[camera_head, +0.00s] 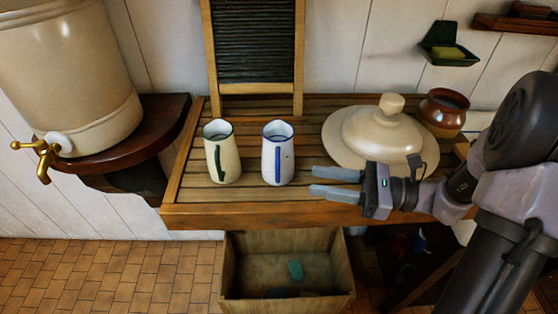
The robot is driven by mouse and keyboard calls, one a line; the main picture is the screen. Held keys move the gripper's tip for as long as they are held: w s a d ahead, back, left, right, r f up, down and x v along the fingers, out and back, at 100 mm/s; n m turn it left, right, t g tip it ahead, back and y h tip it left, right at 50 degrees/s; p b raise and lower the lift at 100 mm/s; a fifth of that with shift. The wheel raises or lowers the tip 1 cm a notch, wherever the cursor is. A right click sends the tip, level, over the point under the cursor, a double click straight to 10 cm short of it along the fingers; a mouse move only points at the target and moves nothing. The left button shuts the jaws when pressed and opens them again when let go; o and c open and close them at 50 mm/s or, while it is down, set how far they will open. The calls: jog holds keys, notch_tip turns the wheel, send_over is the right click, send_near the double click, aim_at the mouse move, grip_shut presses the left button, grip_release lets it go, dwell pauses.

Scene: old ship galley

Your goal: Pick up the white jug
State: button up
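The white jug (278,160) has a blue rim and a blue handle facing me. It stands upright on the slatted wooden counter (330,209). A cream jug (226,160) with a dark green rim and handle stands upright just to its left, with a small gap between them. My gripper (311,180) reaches in from the right. Its two grey fingers are apart and empty, pointing left at the white jug's lower right side.
A large cream lid (372,133) with a knob lies behind my gripper, with a brown pot (443,110) beside it. A washboard (252,55) stands at the back. A beige urn (70,70) with a brass tap stands left. An open wooden box (228,275) is below the counter.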

aim_at(278, 179)
jog(key=b+x, duration=0.3)
jog(key=x, duration=0.7)
jog(key=shift+s, duration=0.15)
grip_shut()
dwell(0.9)
